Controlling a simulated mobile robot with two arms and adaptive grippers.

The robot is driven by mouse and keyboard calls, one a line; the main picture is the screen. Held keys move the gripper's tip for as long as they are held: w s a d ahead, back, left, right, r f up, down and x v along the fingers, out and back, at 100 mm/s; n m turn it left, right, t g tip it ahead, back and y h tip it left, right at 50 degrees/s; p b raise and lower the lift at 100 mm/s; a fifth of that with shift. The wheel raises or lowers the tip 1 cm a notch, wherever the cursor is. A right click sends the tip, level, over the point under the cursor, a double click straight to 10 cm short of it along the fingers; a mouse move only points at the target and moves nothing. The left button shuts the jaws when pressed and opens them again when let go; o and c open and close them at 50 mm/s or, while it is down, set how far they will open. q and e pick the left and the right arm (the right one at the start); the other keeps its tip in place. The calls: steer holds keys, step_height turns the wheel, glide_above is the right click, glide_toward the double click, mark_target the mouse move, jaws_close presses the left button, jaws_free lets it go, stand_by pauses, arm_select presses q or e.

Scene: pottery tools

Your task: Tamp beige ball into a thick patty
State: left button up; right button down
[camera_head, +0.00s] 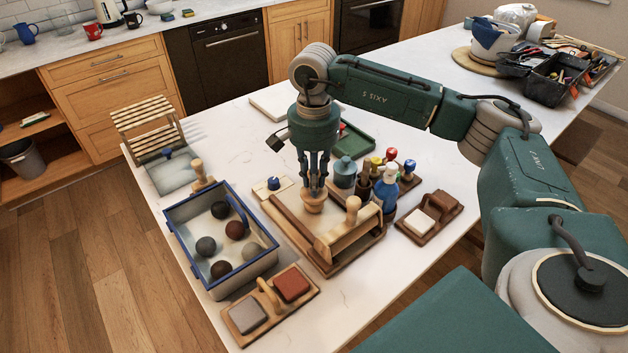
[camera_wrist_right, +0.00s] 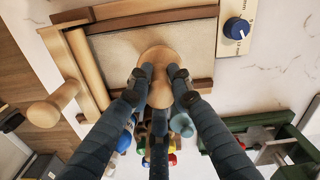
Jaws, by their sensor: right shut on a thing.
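My right gripper (camera_head: 314,186) points down over the wooden work board (camera_head: 290,238) and is shut on a round wooden tamper (camera_head: 314,204). In the right wrist view, the gripper's fingers (camera_wrist_right: 160,88) close around the tamper, whose pale round wooden part (camera_wrist_right: 157,58) sits over the board's grey slab (camera_wrist_right: 190,48). What lies directly under the tamper is hidden, so I cannot tell whether clay is there. I see no patty. My left gripper is not in view.
The blue-rimmed bin (camera_head: 192,272) left of the board holds several darker balls. A wooden roller frame (camera_head: 343,236) crosses the board's right side. Bottles and stamps, including a blue bottle (camera_head: 385,190), crowd behind it. A two-block wooden tray (camera_head: 270,305) lies in front.

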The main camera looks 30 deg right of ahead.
steer(key=shift+f+b, duration=0.8)
steer(key=shift+f, duration=0.1)
steer(key=shift+s+f, duration=0.1)
steer(key=shift+f, duration=0.25)
stand_by(0.3)
steer(key=shift+r+p, duration=0.35)
steer(key=shift+r, duration=0.65)
steer(key=shift+r, duration=0.15)
step_height(320, 180, up, 5)
steer(key=p, duration=0.3)
